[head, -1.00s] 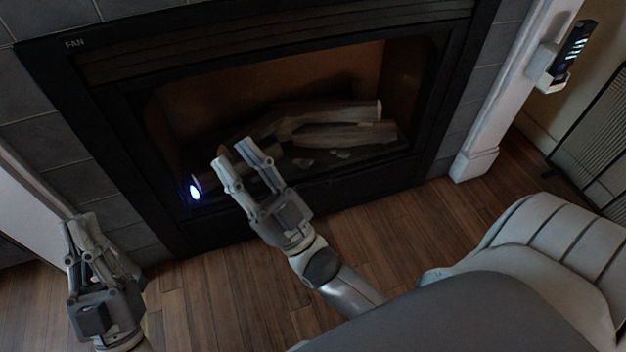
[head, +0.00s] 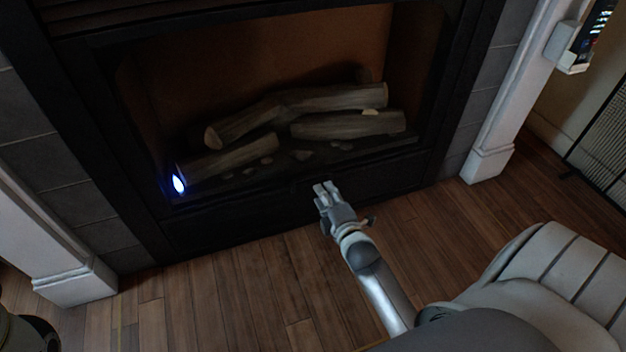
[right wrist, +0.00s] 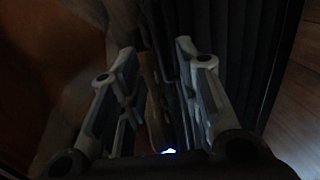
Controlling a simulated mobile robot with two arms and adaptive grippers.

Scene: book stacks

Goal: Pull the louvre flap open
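The louvre flap (head: 250,217) is the dark panel along the bottom of the fireplace, below the log opening, and it looks closed. Its black slats (right wrist: 240,55) also show on the right side of the right wrist view. My right gripper (head: 326,187) is in front of the flap's upper part, right of its middle. In the right wrist view its two fingers (right wrist: 155,55) stand apart, with dark space and a brownish strip between them. I cannot tell whether they touch the flap. My left gripper is out of view.
Logs (head: 340,110) lie in the fireplace opening, with a small blue-white light (head: 179,184) at its lower left. White posts stand left (head: 75,285) and right (head: 490,165). The wooden floor (head: 240,300) in front is clear. A remote (head: 592,30) hangs at upper right.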

